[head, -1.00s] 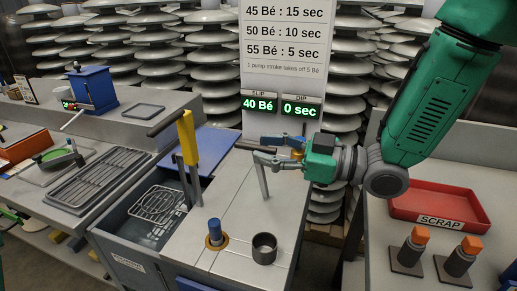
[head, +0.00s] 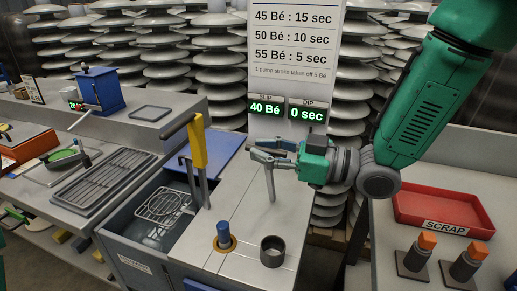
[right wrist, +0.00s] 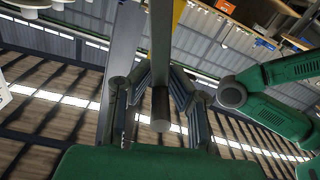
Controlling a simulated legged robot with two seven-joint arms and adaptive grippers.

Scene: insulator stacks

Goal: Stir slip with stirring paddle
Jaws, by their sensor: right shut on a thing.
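My right gripper (head: 262,150) reaches in from the right above the bench top and is shut on a thin grey rod (head: 270,182). The rod hangs nearly upright below the fingers; it looks like the stirring paddle's shaft. I cannot tell whether its lower end touches or enters the bench. In the right wrist view the rod (right wrist: 161,60) lies between the fingers (right wrist: 153,85), its round end towards me. The slip itself is not visible. The slip display (head: 262,106) reads 40 Bé; the dip display (head: 307,114) reads 0 sec. My left gripper is not in view.
A yellow post with a dark handle (head: 198,142) stands left of my gripper. A blue-topped cylinder (head: 224,234) sits in an orange ring near a grey cup (head: 272,252). A sunken tub with a wire rack (head: 163,205) lies left. A red scrap tray (head: 440,208) stands right.

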